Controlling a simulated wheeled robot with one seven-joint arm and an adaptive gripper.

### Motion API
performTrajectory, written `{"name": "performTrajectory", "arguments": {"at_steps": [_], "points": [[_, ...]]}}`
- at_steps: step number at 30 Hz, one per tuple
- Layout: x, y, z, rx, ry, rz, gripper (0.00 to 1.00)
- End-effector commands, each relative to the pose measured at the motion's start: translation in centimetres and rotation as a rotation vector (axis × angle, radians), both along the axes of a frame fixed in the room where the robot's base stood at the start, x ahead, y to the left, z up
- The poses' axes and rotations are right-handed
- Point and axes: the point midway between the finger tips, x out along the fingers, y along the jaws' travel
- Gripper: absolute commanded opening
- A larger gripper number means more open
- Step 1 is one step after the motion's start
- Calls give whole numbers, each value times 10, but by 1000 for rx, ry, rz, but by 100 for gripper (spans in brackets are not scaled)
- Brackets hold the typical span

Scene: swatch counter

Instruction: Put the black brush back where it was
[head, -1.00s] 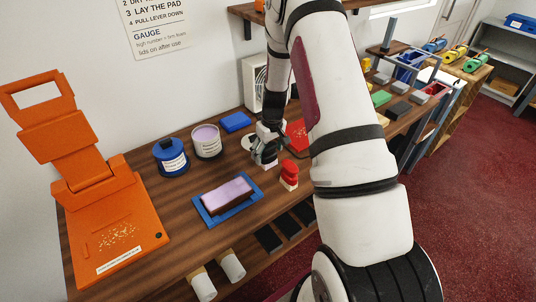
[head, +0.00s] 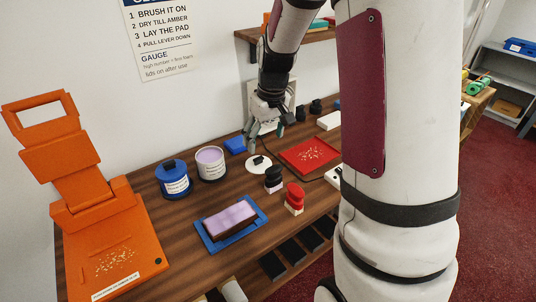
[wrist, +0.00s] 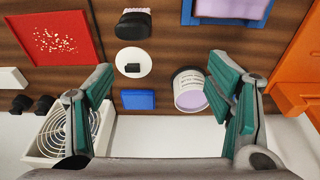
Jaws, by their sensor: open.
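The black brush (head: 273,178) stands upright on the wooden counter on its pale base, just behind and left of a red brush (head: 294,197). It also shows at the top of the wrist view (wrist: 133,24). My gripper (head: 265,133) is open and empty, raised above the back of the counter near the wall. In the wrist view its two green-padded fingers (wrist: 160,78) are wide apart with nothing between them. The black brush is clear of both fingers.
A white lid with a black knob (head: 258,164) lies behind the black brush. A red tray (head: 297,149) is to its right, and a blue tray with a lilac-topped pad (head: 206,241) is front left. Tins (head: 172,180), an orange press (head: 104,245) and a fan (wrist: 62,128) stand nearby.

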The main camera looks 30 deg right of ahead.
Motion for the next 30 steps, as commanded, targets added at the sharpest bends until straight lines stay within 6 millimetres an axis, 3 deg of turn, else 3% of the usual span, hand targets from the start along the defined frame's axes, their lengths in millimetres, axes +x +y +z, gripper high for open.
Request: {"name": "performTrajectory", "arguments": {"at_steps": [1, 6, 13, 21, 25, 30], "points": [[-8, 14, 24, -3, -25, 6, 74], [-45, 56, 81, -4, -83, 3, 74], [-111, 103, 135, -4, -163, 0, 74], [-191, 138, 162, 4, -252, -12, 74], [-217, 145, 163, 7, -280, -18, 74], [-231, 148, 163, 10, -295, -25, 74]]}}
